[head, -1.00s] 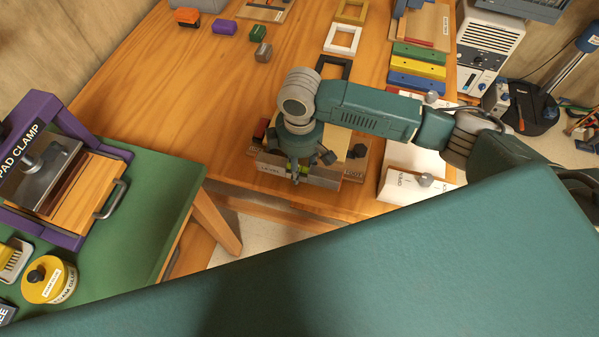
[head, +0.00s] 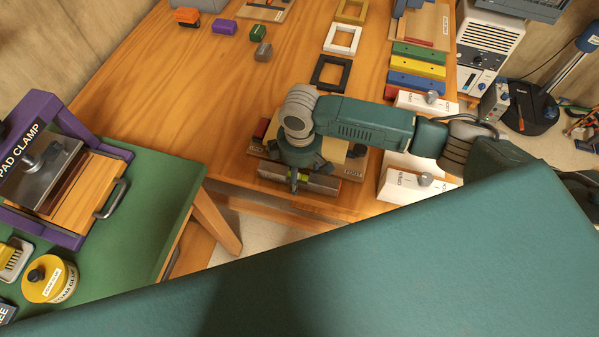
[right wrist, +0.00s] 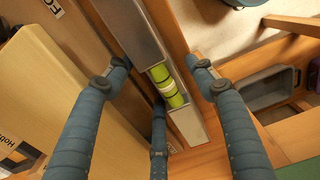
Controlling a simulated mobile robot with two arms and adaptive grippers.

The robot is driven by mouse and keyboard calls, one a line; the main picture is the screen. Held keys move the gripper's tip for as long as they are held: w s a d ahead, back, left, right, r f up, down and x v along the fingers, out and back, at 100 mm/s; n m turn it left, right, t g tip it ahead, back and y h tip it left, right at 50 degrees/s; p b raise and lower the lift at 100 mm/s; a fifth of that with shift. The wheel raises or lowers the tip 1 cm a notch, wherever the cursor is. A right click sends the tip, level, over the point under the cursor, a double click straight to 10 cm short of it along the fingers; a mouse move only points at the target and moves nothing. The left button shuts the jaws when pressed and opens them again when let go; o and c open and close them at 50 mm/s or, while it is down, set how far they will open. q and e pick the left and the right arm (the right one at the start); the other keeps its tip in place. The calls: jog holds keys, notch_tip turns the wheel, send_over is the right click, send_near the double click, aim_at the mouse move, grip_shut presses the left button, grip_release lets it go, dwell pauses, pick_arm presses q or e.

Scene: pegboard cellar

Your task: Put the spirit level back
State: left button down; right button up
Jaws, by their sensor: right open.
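The spirit level (head: 322,184) is a silver bar with a green vial, lying along the front edge of the wooden table. In the right wrist view the level (right wrist: 187,124) runs between my spread fingers, its green vial (right wrist: 168,90) in the middle. My right gripper (head: 295,182) is over the level and hides part of it. In the right wrist view the gripper (right wrist: 160,76) is open, one finger on the board side and one on the table-edge side; I cannot tell if they touch the level. My left gripper is out of view.
A wooden board lettered FOOT (head: 354,172) lies right behind the level. A black frame (head: 330,73) lies farther back. The green bench (head: 150,220) with a purple clamp (head: 62,112) is at left, across a floor gap.

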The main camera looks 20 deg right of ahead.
jog(key=shift+r, duration=0.3)
notch_tip(320, 180, up, 12)
jog(key=shift+s+f, duration=0.1)
jog(key=shift+f, duration=0.1)
dwell(0.6)
